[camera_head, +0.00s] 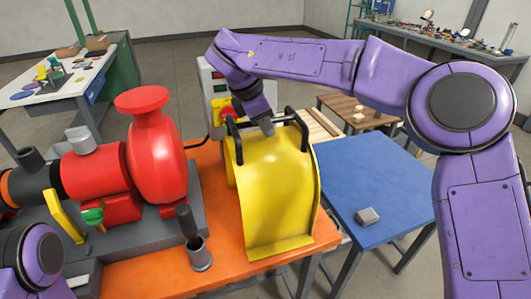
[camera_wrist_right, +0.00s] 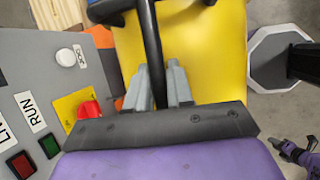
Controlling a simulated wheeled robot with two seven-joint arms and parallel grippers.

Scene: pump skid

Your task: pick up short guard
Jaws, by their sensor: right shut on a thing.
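The short guard (camera_head: 278,195) is a curved yellow cover with black bar handles on top. It is upright over the orange table, right of the red pump; I cannot tell whether its lower edge touches the tabletop. My right gripper (camera_head: 267,127) reaches down from above and is shut on a black handle of the guard. In the right wrist view, the grey fingers (camera_wrist_right: 160,88) stand either side of the black bar (camera_wrist_right: 150,45), above the yellow surface (camera_wrist_right: 205,50). Part of my left arm shows at the lower left of the head view; its gripper is not seen there.
The red pump (camera_head: 155,160) stands close left of the guard. A grey cup with a dark handle (camera_head: 199,255) is near the table front. A blue table (camera_head: 370,185) with a small grey block (camera_head: 368,216) lies right, mostly clear. A control box (camera_head: 214,85) stands behind.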

